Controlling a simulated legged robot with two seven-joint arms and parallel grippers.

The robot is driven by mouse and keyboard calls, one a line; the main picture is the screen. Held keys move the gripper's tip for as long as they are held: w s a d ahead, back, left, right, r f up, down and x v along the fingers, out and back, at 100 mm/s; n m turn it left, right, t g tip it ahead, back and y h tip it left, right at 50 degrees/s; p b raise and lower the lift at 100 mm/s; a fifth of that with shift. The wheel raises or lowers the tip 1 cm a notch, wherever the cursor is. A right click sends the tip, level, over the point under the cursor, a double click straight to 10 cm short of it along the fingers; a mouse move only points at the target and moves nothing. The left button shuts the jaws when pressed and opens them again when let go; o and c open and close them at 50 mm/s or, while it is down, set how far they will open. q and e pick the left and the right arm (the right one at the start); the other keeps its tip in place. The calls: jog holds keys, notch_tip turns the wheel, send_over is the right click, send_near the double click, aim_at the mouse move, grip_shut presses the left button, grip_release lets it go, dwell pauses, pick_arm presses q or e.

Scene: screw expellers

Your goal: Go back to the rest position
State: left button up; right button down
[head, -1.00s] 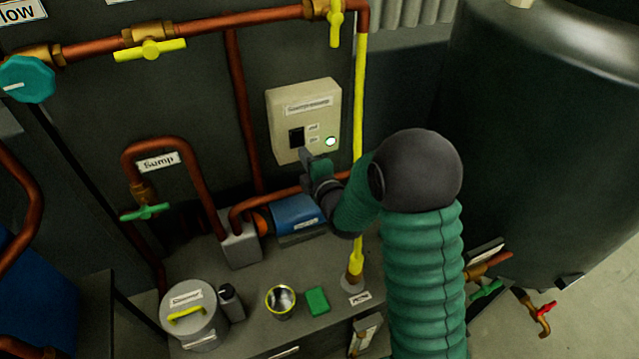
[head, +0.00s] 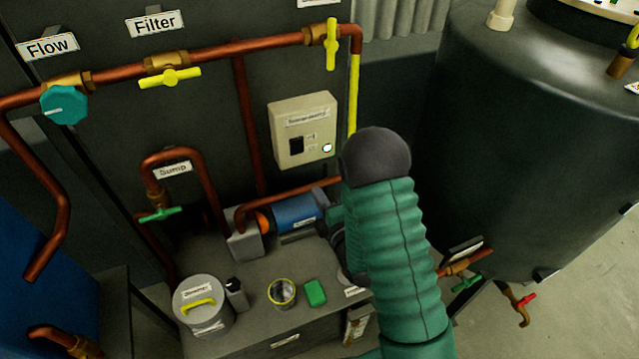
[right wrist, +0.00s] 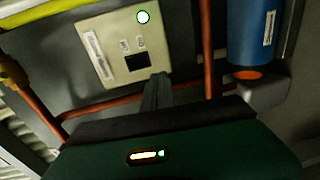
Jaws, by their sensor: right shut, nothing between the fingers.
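My right arm, in a green ribbed sleeve, reaches up from the bottom of the head view. Its gripper is mostly hidden behind the forearm there. In the right wrist view the right gripper's fingers (right wrist: 157,88) are together and empty, pointing toward the cream switch box (right wrist: 110,50). In the head view this switch box (head: 303,128) is on the dark panel, with a black switch and a lit green-white lamp. The fingers overlap the box's lower edge in the wrist view; the box is clear of the arm in the head view. My left gripper is out of view.
A blue pump (head: 297,212) and copper pipes lie behind the arm. A lidded grey pot (head: 203,307), a metal cup (head: 282,292) and a green block (head: 315,292) stand on the bench. A large dark tank (head: 520,130) stands at the right.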

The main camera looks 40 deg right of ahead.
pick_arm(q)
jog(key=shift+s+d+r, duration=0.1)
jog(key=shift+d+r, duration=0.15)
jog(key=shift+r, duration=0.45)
pick_arm(e)
jog(key=shift+s+d+f, duration=0.1)
jog(key=shift+s+d, duration=0.1)
jog(key=shift+s, duration=0.15)
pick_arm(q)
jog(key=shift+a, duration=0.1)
pick_arm(e)
jog(key=shift+a, duration=0.1)
